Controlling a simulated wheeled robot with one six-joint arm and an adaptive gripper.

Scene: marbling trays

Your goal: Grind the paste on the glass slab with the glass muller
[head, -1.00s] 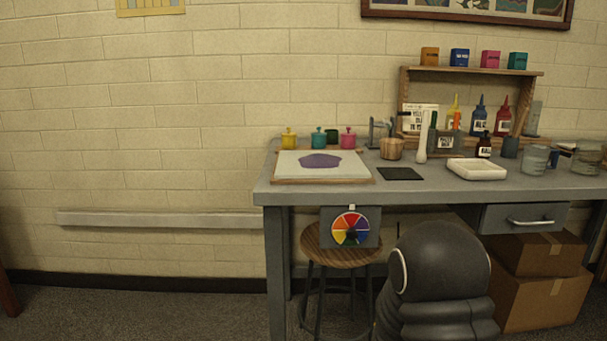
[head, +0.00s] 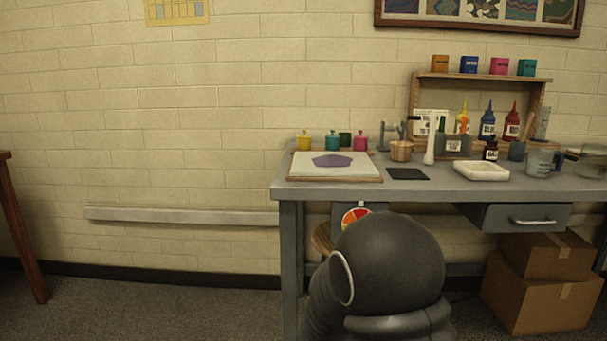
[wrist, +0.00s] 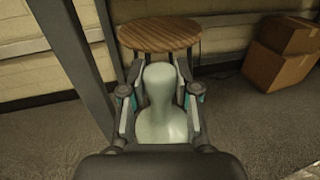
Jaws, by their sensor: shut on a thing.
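My gripper (wrist: 160,95) shows in the wrist view, shut on the pale glass muller (wrist: 162,122), which sits between its two fingers. Below and beyond it are the stool and the floor. In the head view the glass slab (head: 300,174) lies in a wooden frame at the left end of the grey workbench. A purple patch of paste (head: 332,160) lies on its middle. The gripper and muller do not show in the head view, where my dark arm stands in front of the bench.
A round wooden stool (wrist: 160,34) stands under the bench (head: 440,189). Coloured jars (head: 333,140) stand behind the slab. A black mat (head: 408,174) and white tray (head: 481,170) lie to its right. Cardboard boxes (head: 545,290) sit on the floor at right.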

